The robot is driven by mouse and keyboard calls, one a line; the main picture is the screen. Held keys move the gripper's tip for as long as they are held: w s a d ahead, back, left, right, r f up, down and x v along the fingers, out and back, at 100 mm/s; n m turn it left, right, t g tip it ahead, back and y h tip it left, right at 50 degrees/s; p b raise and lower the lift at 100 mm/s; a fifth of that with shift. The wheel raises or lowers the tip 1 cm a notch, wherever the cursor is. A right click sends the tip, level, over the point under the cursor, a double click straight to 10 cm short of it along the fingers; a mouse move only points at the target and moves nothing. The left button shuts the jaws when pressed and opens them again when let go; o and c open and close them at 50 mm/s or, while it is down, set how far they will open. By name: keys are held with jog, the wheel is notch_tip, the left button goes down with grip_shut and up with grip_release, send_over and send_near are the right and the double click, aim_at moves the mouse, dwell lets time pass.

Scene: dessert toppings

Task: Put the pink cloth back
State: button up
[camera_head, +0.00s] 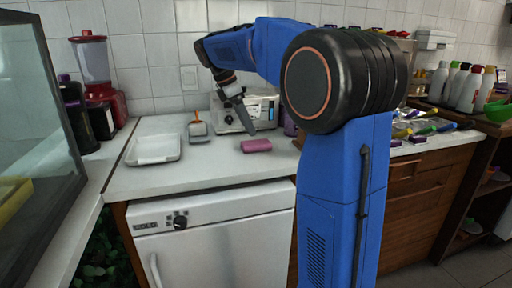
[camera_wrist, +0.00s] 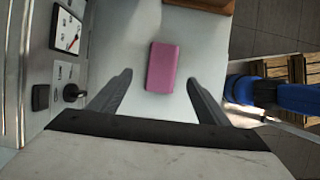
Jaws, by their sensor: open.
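The pink cloth (camera_head: 256,145) lies folded in a small block on the white counter, in front of the toaster-like appliance. In the wrist view the pink cloth (camera_wrist: 162,67) lies flat between and beyond the fingertips, not touched by them. My gripper (camera_head: 249,121) is above the counter, just behind and left of the cloth in the head view. In the wrist view my gripper (camera_wrist: 158,80) has its two fingers spread wide with nothing between them.
The silver appliance (camera_head: 262,104) with knobs stands behind. A red blender (camera_head: 94,70) is far left.

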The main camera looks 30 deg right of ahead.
aim_at(255, 142)
jog(key=shift+s+x, duration=0.1)
jog(key=shift+x, duration=1.7)
jog(key=shift+s+x, duration=0.15)
jog(key=shift+x, duration=1.7)
jog(key=shift+a+f, duration=0.15)
jog(key=shift+f, duration=0.05)
jog(key=c, duration=1.2)
jog(key=shift+c, duration=0.2)
